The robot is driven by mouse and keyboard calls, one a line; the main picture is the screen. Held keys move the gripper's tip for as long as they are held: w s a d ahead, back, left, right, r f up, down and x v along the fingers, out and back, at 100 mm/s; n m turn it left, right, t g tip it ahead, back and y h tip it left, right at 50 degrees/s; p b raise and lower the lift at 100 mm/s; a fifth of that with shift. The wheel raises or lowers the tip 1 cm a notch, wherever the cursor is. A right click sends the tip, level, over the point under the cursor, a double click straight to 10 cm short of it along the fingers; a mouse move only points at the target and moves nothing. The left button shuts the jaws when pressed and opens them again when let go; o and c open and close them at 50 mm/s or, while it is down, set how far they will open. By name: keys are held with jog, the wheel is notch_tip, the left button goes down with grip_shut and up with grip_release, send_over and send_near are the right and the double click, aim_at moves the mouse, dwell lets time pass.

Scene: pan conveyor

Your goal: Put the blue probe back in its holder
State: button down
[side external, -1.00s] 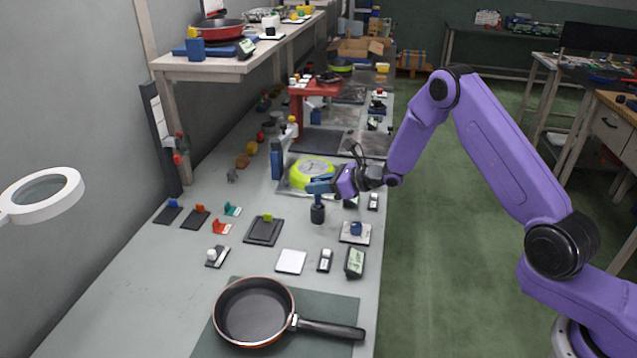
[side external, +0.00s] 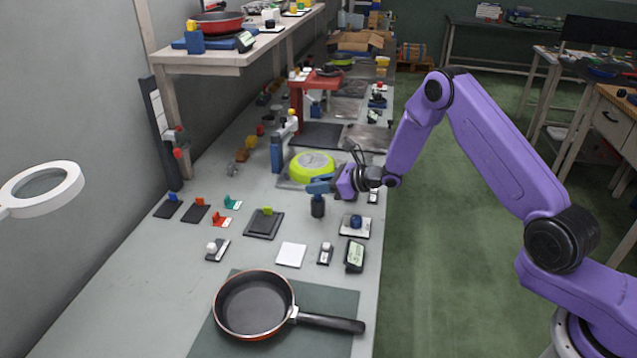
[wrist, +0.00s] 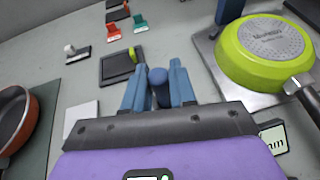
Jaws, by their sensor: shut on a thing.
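My gripper (side external: 318,187) has blue fingers and is shut on the blue probe. In the wrist view, the gripper (wrist: 157,90) has the probe's round dark-blue top (wrist: 158,76) between its fingers. In the side view the dark body of the probe (side external: 318,208) hangs or stands below the fingers, upright; I cannot tell whether it touches the bench. A white plate with a dark-blue piece (side external: 355,221) lies right of and nearer than the gripper. Which piece is the probe's holder is not clear.
A green pan (side external: 312,165) lies upside down just beyond the gripper. A black plate with a green piece (side external: 264,223) is to the left. A dark frying pan (side external: 253,304) is in front. A blue post (side external: 277,154) stands behind left. Bare bench lies at left front.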

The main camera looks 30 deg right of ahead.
jog(key=shift+f, duration=1.1)
jog(key=c, duration=0.8)
grip_release()
jog(key=shift+c, duration=0.2)
jog(key=shift+d, duration=0.1)
jog(key=v, duration=1.7)
jog(key=shift+s, duration=0.2)
jog(key=shift+d, duration=0.1)
